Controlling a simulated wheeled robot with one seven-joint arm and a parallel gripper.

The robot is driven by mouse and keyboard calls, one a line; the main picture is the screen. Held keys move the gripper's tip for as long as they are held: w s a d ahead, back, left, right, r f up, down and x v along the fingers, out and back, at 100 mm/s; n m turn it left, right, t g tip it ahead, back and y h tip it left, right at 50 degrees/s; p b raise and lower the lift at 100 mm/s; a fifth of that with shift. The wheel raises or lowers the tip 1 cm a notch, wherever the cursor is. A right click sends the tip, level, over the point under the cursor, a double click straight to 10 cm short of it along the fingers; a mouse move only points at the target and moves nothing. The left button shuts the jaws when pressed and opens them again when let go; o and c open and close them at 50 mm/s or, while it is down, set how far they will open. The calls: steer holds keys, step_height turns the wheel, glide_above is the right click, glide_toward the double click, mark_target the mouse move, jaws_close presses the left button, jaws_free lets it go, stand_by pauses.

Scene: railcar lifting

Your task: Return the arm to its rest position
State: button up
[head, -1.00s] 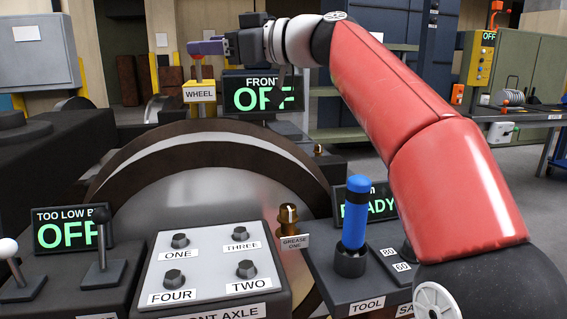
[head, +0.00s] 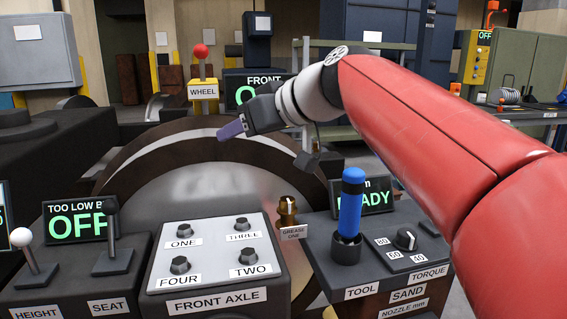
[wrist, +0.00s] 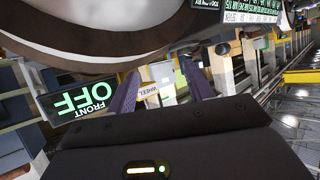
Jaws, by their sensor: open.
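My red arm comes in from the right in the head view. My gripper (head: 232,130) is in the air in front of the big wheel (head: 205,190), above the front axle panel (head: 215,297). In the wrist view my gripper (wrist: 158,90) shows two purple fingers spread apart with nothing held between them. The red-knobbed WHEEL lever (head: 202,62) stands on its yellow box behind, apart from my gripper.
The blue-handled tool (head: 351,195) stands upright in its holder beside the READY display (head: 377,198). The bronze grease fitting (head: 287,209) is left of it. HEIGHT (head: 30,255) and SEAT (head: 112,228) levers stand at left. The FRONT display reads OFF (wrist: 84,97).

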steer(key=s+d+f+m+h, duration=0.3)
steer(key=s+d+f, duration=0.4)
steer(key=f, duration=0.3)
steer(key=s+d+f+m+g+h, duration=0.1)
steer(key=s+d+f+m+h, duration=0.2)
steer(key=s+d+f, duration=0.4)
steer(key=s+d+f+m+g+h, duration=0.1)
steer(key=s+d+f+m+h, duration=0.3)
steer(key=f, duration=0.9)
steer(key=s+d, duration=0.3)
steer(key=shift+s+d, duration=0.15)
steer(key=shift+d, duration=0.25)
steer(key=shift+f, duration=0.1)
